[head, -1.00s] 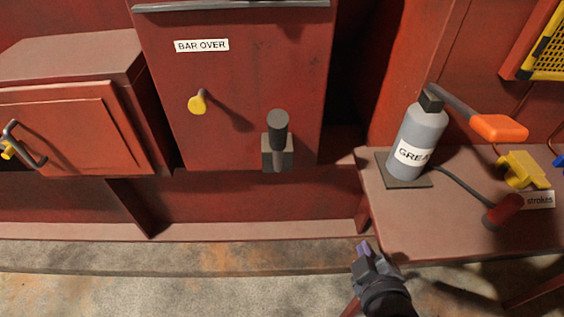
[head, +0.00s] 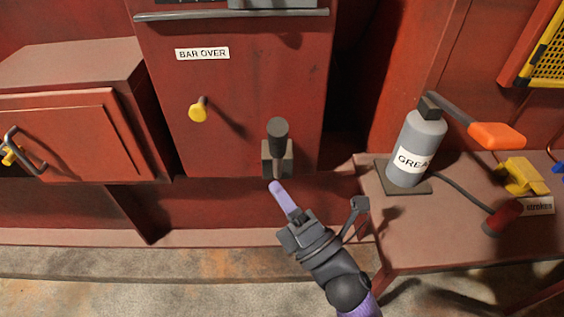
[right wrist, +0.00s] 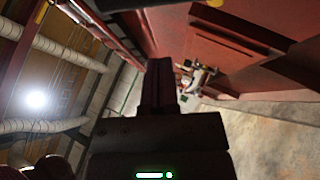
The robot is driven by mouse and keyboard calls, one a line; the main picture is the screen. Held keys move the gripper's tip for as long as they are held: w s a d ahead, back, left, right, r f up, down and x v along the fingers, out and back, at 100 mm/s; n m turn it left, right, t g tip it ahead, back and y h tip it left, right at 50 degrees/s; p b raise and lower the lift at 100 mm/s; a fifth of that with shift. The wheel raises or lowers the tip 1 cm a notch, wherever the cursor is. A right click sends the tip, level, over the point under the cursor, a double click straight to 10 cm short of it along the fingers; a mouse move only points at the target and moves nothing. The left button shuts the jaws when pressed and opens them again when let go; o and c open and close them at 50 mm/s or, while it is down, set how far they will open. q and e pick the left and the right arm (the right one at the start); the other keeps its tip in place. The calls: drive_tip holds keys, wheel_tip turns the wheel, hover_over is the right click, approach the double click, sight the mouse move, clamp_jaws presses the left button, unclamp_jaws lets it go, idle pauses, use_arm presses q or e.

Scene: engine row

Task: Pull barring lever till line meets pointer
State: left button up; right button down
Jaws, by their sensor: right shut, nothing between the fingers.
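The red panel (head: 235,135) with the BAR OVER label (head: 202,53) fills the middle of the head view. A short dark handle (head: 278,134) in a grey block (head: 270,168) sits low on it; this looks like the barring lever. My right gripper (head: 276,188) is shut and empty. Its purple fingers point up toward the block, with the tip just below it in the picture; I cannot tell the depth gap. The right wrist view shows the closed fingers (right wrist: 160,68). I cannot make out a line or pointer. My left gripper is not in view.
A yellow knob (head: 198,110) sticks out left of the handle. At right, a low bench (head: 440,235) holds a grey grease can (head: 417,145) with an orange-handled lever (head: 497,135). A red box (head: 60,130) with a door handle juts out at left.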

sight(278, 157)
drive_tip(key=w, duration=0.1)
drive_tip(key=w+r, duration=0.2)
drive_tip(key=w, duration=0.1)
drive_tip(key=shift+d+r, duration=0.1)
drive_tip(key=shift+d, duration=0.05)
drive_tip(key=shift+w+r, duration=0.1)
